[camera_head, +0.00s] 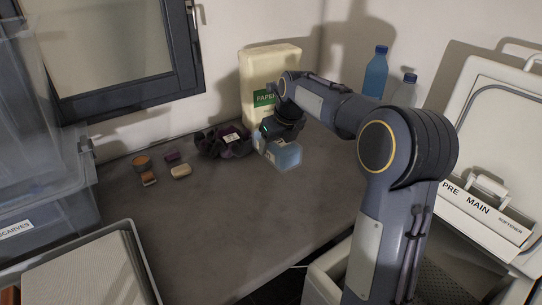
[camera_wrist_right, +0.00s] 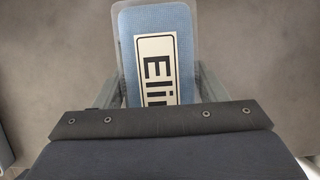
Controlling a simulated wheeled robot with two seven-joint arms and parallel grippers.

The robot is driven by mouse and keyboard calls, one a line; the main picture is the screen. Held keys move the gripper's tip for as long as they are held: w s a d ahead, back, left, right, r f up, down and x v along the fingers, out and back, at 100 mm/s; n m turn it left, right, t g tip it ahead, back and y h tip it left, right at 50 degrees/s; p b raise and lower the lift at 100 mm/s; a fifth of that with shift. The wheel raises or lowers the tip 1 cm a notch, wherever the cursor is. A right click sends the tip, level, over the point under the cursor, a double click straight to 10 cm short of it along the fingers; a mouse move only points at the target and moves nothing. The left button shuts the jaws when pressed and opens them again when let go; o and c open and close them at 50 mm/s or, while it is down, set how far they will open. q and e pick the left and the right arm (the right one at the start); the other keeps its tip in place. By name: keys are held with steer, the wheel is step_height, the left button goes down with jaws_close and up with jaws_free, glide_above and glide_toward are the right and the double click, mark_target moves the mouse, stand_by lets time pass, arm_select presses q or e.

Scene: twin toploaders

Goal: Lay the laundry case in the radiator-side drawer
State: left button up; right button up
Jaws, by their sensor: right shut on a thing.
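The laundry case is a small, clear-edged, light blue box (camera_head: 284,156) near the middle of the head view, at the back of the grey worktop. In the right wrist view the case (camera_wrist_right: 180,22) shows blue fabric and a label reading "Eli", its lower end hidden by the gripper body. My right gripper (camera_head: 272,141) is shut on the case, its fingers on either side. I cannot tell whether the case touches the worktop. My left gripper is not in view. No radiator shows. A compartment panel marked PRE, MAIN and SOFTENER (camera_head: 479,208) is at the right, on an open-lidded machine.
A dark cloth bundle (camera_head: 222,141) lies just left of the case, before a cream PAPER bag (camera_head: 254,65). Small items, including a pale soap (camera_head: 181,171), lie further left. Clear scarves boxes (camera_head: 40,205) stand left. Two bottles (camera_head: 375,73) stand behind my arm. The worktop's front is clear.

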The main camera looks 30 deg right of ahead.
steer(key=w+f, duration=0.1)
steer(key=f, duration=0.1)
steer(key=w+f, duration=0.1)
steer(key=w, duration=0.1)
steer(key=w+d+f, duration=0.1)
steer(key=f, duration=0.1)
steer(key=shift+w+f, duration=0.3)
steer(key=shift+w, duration=0.1)
steer(key=shift+w+f, duration=0.15)
steer(key=shift+f, duration=1.5)
steer(key=shift+f, duration=0.15)
steer(key=o, duration=1.2)
steer(key=shift+c, duration=0.2)
